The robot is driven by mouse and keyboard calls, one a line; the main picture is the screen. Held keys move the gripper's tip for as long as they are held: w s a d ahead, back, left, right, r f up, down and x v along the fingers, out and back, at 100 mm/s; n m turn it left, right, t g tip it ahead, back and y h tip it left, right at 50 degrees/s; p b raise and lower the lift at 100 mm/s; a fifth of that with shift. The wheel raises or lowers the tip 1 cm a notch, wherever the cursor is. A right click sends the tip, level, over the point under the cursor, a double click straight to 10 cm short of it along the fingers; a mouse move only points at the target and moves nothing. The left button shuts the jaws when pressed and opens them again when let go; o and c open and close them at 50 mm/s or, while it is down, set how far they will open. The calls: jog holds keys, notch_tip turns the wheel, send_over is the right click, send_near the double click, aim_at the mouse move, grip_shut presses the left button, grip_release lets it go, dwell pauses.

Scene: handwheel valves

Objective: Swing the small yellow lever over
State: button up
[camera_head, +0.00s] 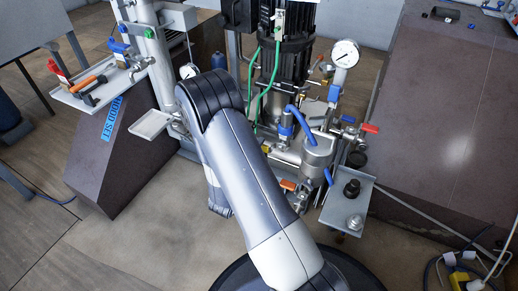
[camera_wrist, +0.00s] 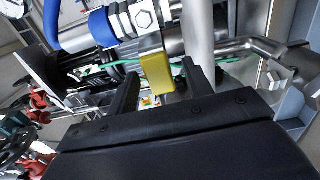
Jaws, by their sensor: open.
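The small yellow lever (camera_wrist: 157,72) shows in the wrist view as a flat yellow tab, just above the middle of the picture. It sits in front of a metal pipe and fittings. My gripper (camera_wrist: 163,84) is open, with one dark finger to the left of the lever and one to the right. The lever appears in the gap near the fingertips; I cannot tell how deep it lies between them. No contact is visible. In the head view a small yellow piece (camera_head: 265,148) shows just right of my arm, which hides my gripper there.
A grey tray (camera_head: 344,222) with dark and metal parts stands at the lower right. A large dark block (camera_head: 440,110) fills the right side.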

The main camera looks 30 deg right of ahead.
jog(key=v, duration=0.6)
dwell(0.4)
jog(key=p+v, duration=0.2)
jog(key=v, duration=0.8)
jog(key=shift+s+a+p, duration=0.25)
jog(key=shift+a+p, duration=0.05)
jog(key=shift+p, duration=0.05)
jog(key=b+x, duration=0.2)
jog(key=x, duration=1)
jog(key=shift+b, duration=0.35)
